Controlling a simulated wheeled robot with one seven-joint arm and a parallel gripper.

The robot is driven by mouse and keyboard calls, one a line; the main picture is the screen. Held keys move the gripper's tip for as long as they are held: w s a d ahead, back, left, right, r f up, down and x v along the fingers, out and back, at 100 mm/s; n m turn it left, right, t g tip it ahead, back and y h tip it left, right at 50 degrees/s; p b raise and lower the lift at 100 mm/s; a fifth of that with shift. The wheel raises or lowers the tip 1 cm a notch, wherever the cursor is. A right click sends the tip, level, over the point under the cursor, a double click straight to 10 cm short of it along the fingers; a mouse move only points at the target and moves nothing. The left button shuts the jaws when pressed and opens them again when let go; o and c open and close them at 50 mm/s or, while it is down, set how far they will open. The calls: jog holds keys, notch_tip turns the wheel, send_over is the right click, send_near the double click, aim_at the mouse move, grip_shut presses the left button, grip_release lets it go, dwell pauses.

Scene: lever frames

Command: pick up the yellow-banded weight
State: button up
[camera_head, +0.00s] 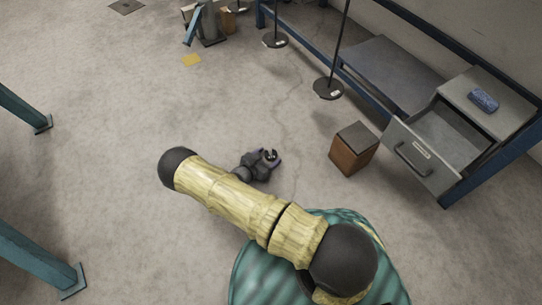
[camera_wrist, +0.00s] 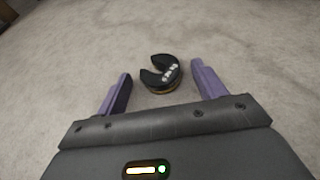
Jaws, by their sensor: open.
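The weight is a dark round disc (camera_wrist: 162,80) with a slot cut into it, pale markings on top and a yellow-brown band low on its side. It lies on the concrete floor in the wrist view. My gripper (camera_wrist: 161,71) is open, with one purple finger on each side of the disc in the picture and visible gaps to both. I cannot tell the exact height of the fingers over the floor.
A brown box (camera_head: 353,150) stands on the floor to the right. Beyond it an open drawer (camera_head: 424,153) juts from a bench unit with a blue object (camera_head: 484,100) on top. A stand base (camera_head: 328,89) is farther back. The floor around the weight is clear.

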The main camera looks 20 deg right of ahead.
aim_at(267, 158)
jog(key=c, duration=1.1)
jog(key=shift+c, duration=0.2)
notch_tip(267, 158, up, 10)
jog(key=p, duration=0.7)
jog(key=shift+p, duration=0.35)
jog(key=shift+r+p, duration=1.5)
jog(key=shift+p, duration=0.4)
